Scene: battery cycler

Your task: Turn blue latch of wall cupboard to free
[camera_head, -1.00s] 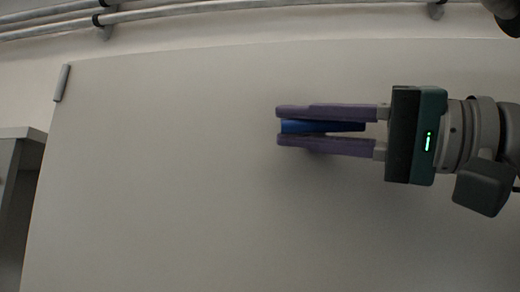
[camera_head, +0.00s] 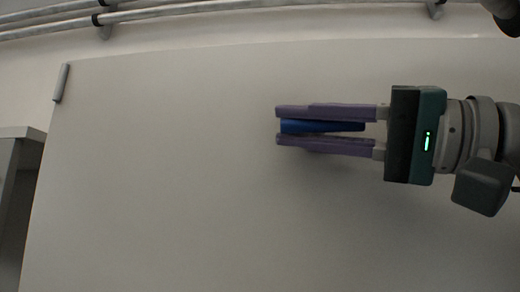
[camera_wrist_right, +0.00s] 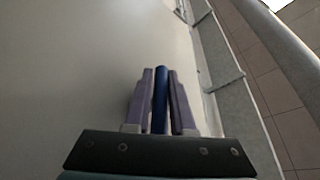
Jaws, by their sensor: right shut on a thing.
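The blue latch (camera_head: 322,127) is a slim blue bar on the pale door of the wall cupboard (camera_head: 160,170). In the head view it lies almost level, left to right. My right gripper (camera_head: 278,126) comes in from the right with its two purple fingers above and below the latch, shut on it. In the right wrist view the blue latch (camera_wrist_right: 160,98) stands between the purple fingers of my right gripper (camera_wrist_right: 161,72). The latch's mount on the door is hidden by the fingers. My left gripper is not in view.
A small grey hinge-like piece (camera_head: 61,83) sits at the door's upper left corner. Metal pipes (camera_head: 200,12) run along the wall above. A grey cabinet (camera_head: 15,190) stands at the left edge. The door face around the gripper is clear.

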